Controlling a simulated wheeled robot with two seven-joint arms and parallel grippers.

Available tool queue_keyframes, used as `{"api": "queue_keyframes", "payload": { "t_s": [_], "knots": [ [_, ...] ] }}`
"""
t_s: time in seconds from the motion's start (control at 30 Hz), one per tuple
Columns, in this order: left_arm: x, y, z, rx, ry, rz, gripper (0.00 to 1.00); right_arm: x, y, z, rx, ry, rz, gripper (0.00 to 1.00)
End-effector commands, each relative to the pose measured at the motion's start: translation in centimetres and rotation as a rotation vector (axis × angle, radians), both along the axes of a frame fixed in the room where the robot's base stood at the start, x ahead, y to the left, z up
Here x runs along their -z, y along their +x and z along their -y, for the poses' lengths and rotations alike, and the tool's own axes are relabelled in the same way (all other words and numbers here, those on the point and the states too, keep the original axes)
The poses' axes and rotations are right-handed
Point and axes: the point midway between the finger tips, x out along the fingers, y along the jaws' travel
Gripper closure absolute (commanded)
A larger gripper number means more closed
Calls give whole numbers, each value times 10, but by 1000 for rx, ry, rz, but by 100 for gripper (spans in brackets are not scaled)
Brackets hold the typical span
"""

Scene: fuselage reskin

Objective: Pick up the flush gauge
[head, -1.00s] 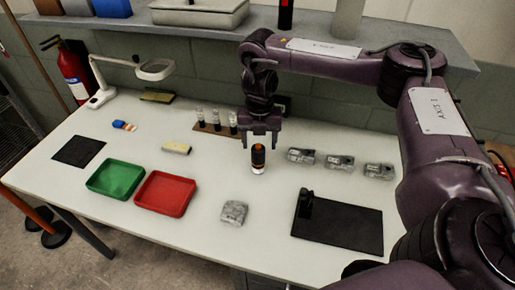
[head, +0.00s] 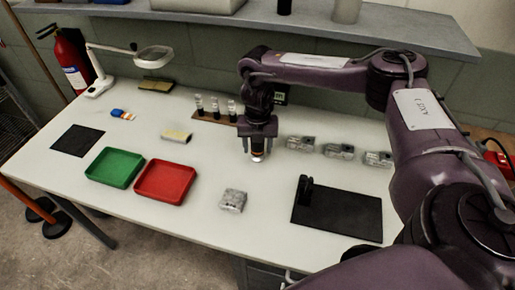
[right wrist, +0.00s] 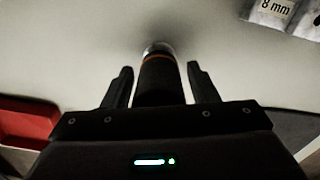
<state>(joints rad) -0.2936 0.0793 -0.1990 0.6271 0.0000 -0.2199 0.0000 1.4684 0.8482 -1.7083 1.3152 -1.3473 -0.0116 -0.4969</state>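The flush gauge (head: 257,157) is a small upright black cylinder with an orange ring and a pale, shiny base. It stands on the white table in the head view, with its upper part hidden by my right gripper (head: 258,148). In the right wrist view the gauge (right wrist: 160,80) is between the two fingers of my right gripper (right wrist: 161,72). The fingers are open, one on each side, with a visible gap to the gauge. My left gripper is not in view.
Several grey metal blocks (head: 339,151) stand right of the gauge; one wrist-view label reads 8 mm. Another block (head: 232,200) lies in front. Red (head: 165,196) and green (head: 115,182) trays are left. A black plate (head: 340,222) lies front right. A vial rack (head: 213,118) stands behind.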

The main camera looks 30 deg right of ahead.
Motion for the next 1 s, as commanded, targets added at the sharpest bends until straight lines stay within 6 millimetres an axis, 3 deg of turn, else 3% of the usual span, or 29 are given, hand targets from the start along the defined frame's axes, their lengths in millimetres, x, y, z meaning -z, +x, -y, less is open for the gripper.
{"api": "queue_keyframes", "payload": {
  "t_s": [0.03,0.37,0.67,0.8,1.0],
  "knots": [
    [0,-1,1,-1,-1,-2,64,0,0,0,0,0,0,53],
    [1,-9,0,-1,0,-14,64,-1,1,0,0,0,1,95],
    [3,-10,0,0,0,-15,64,-8,2,0,0,2,5,95],
    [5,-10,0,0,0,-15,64,-32,2,-1,-2,1,7,95],
    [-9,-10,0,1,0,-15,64,-78,2,0,-2,0,7,95]
  ]
}}
